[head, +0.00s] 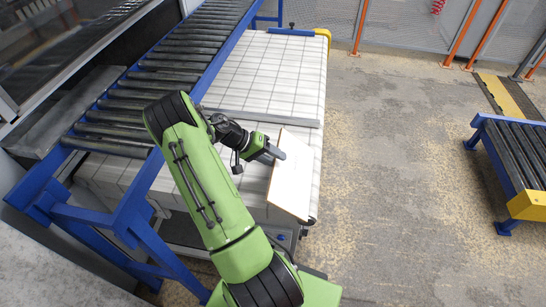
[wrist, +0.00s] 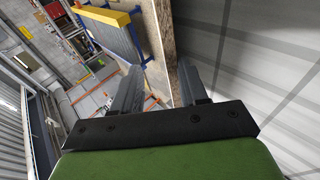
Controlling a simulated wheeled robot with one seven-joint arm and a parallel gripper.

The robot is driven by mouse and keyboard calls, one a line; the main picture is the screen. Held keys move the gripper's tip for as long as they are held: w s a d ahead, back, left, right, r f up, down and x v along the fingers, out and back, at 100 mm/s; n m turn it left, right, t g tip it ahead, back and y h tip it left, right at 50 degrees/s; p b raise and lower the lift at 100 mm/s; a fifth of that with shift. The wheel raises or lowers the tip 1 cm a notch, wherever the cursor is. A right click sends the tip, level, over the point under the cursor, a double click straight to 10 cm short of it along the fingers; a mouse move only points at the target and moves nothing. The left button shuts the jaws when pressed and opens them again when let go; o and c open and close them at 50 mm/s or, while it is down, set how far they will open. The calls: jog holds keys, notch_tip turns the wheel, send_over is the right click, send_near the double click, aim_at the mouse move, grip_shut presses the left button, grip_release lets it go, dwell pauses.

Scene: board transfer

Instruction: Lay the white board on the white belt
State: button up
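The white board (head: 290,184), pale and slightly tan, is over the near right part of the white belt (head: 262,75) in the head view. It sits askew to the belt's grid lines; whether it lies fully flat is hard to tell. My gripper (head: 275,153) is at the board's upper left edge, one finger overlapping it. In the wrist view, my gripper (wrist: 160,75) has its fingers spread on either side of a tan strip that looks like the board's edge. A gap shows between the left finger and the strip. The belt also fills the wrist view's right side (wrist: 270,60).
A blue-framed roller conveyor (head: 185,60) runs along the belt's left side, beside my arm. Another roller conveyor (head: 515,150) with a yellow end stands at the right. Open concrete floor (head: 400,170) lies between it and the belt. Orange-posted fencing is at the back.

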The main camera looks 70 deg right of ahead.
jog(key=shift+o, duration=0.3)
jog(key=shift+r+t+y, duration=0.2)
jog(key=shift+t+y, duration=0.3)
jog(key=shift+t, duration=0.6)
jog(key=shift+t+y+b, duration=0.3)
jog(key=shift+t+b, duration=0.05)
jog(key=shift+t, duration=0.35)
jog(key=shift+w+a+r, duration=0.1)
jog(key=shift+w+a, duration=0.1)
jog(key=shift+w, duration=0.25)
jog(key=shift+w+a+r+p, duration=0.2)
jog(key=shift+w+a+r, duration=0.1)
jog(key=shift+w, duration=0.25)
jog(key=shift+w+a+r+p, duration=0.2)
jog(key=shift+w+a+r, duration=0.1)
jog(key=shift+w, duration=0.25)
jog(key=o, duration=0.6)
jog(key=shift+f, duration=0.1)
jog(key=shift+c, duration=0.2)
notch_tip(320, 180, up, 8)
jog(key=w+p, duration=0.1)
jog(key=p, duration=0.4)
jog(key=shift+a+f, duration=0.2)
jog(key=shift+a, duration=0.05)
